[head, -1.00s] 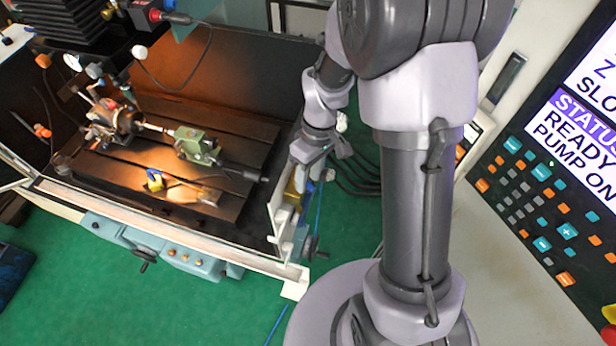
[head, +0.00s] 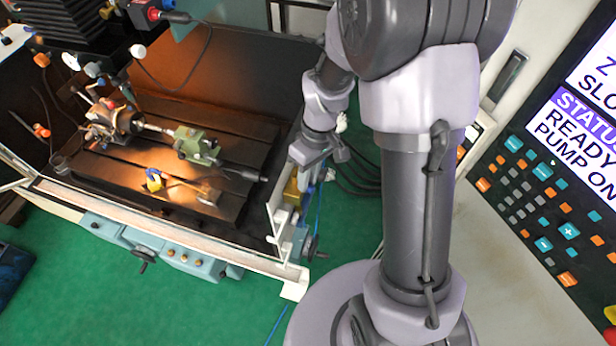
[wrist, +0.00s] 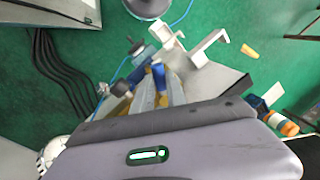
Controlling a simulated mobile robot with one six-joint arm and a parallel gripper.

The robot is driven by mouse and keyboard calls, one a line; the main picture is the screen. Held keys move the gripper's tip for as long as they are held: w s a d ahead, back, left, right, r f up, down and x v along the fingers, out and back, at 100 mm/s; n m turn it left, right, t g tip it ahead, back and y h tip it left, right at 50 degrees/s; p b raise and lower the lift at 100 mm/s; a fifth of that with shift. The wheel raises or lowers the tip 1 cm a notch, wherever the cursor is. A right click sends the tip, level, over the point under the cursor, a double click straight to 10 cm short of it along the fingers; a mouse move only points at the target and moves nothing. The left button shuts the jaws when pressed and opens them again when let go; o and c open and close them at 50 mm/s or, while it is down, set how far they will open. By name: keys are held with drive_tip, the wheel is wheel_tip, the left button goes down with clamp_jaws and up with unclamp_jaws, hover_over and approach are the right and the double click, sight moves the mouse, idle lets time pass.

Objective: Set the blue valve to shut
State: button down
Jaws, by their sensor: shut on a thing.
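The blue valve handle (wrist: 158,75) shows in the wrist view as a small upright blue piece between my fingertips. My gripper (wrist: 160,88) is shut on it, with one finger on each side. In the head view my gripper (head: 312,172) is at the right end of the machine enclosure, beside a brass-coloured block (head: 291,190). The blue handle is hidden there behind my wrist and fingers. The valve's markings cannot be made out in either view.
White brackets (wrist: 208,48) stand just beyond my fingers. A dark knob (wrist: 121,88) is close on the left. Black cables (wrist: 60,70) run at the left. A control panel (head: 545,190) stands right of my arm. Green floor is open in front.

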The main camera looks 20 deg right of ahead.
drive_tip(key=m+b, duration=0.1)
drive_tip(key=a+m+b, duration=0.1)
drive_tip(key=m, duration=0.1)
drive_tip(key=shift+s+f+t+b, duration=0.15)
drive_tip(key=shift+s+t+b, duration=0.05)
drive_tip(key=shift+t+b, duration=0.1)
drive_tip(key=m+b, duration=0.1)
drive_tip(key=m, duration=0.1)
drive_tip(key=shift+s+a+m+t+b, duration=0.1)
drive_tip(key=shift+a+m+t+b, duration=0.2)
drive_tip(key=shift+a+m+b, duration=0.45)
drive_tip(key=shift+m+b, duration=0.3)
drive_tip(key=shift+m, duration=0.55)
drive_tip(key=shift+a+r+m+t+b, duration=0.1)
drive_tip(key=shift+a+m+t+b, duration=0.15)
drive_tip(key=shift+m, duration=0.45)
drive_tip(key=shift+a+r+m+t+b, duration=0.15)
drive_tip(key=shift+a+m+b, duration=0.1)
drive_tip(key=shift+m, duration=0.45)
drive_tip(key=c, duration=1.3)
unclamp_jaws()
drive_tip(key=shift+d, duration=0.1)
drive_tip(key=shift+c, duration=0.2)
